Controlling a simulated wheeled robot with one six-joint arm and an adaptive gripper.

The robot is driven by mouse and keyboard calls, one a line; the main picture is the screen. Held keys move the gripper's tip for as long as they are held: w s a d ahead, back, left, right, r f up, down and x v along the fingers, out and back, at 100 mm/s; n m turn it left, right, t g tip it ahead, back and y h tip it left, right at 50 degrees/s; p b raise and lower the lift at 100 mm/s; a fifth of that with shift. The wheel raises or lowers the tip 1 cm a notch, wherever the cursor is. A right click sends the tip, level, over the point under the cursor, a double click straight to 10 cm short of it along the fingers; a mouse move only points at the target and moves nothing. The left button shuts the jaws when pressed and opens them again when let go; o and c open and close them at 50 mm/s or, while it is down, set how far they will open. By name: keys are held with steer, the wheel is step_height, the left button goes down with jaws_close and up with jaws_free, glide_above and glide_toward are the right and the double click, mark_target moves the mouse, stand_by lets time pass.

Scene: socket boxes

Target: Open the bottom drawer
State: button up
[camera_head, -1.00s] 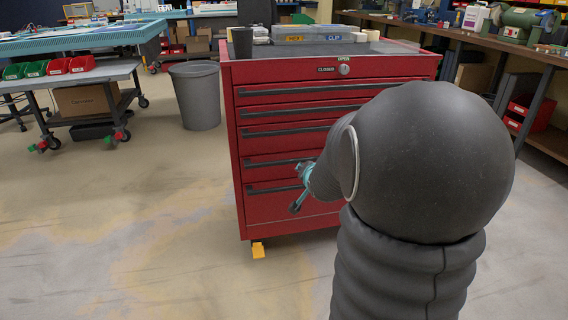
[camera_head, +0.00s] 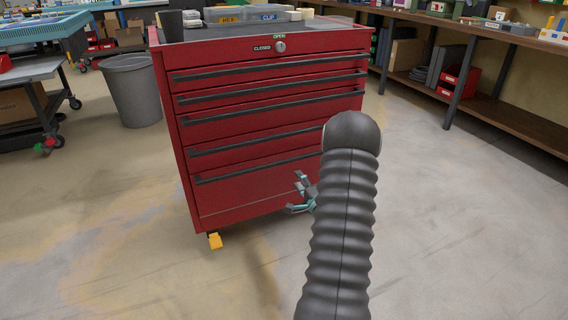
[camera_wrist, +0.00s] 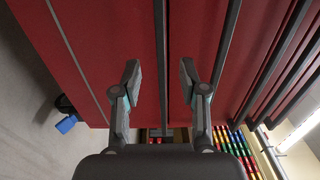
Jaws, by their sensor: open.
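The red cabinet (camera_head: 255,205) stands ahead with its drawers shut. The bottom drawer's long dark handle (camera_head: 245,170) is the lowest one on the front; its right end passes behind my arm. In the wrist view this handle (camera_wrist: 160,50) runs upright between my two fingers. My gripper (camera_wrist: 160,75) is open, one finger on each side of the handle, with a gap on both sides. I cannot tell its exact distance from the drawer front. In the head view my gripper (camera_head: 300,192) shows at the lower right of the cabinet front, partly hidden by my arm.
A lock (camera_head: 280,46) with "CLOSED" and "OPEN" labels sits on the cabinet's top panel. A grey bin (camera_head: 131,90) stands left, a workbench (camera_head: 460,85) right. The floor in front is clear.

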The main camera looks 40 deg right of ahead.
mark_target(285, 162)
steer(key=x, duration=1.3)
steer(key=shift+w, duration=0.15)
jaws_close()
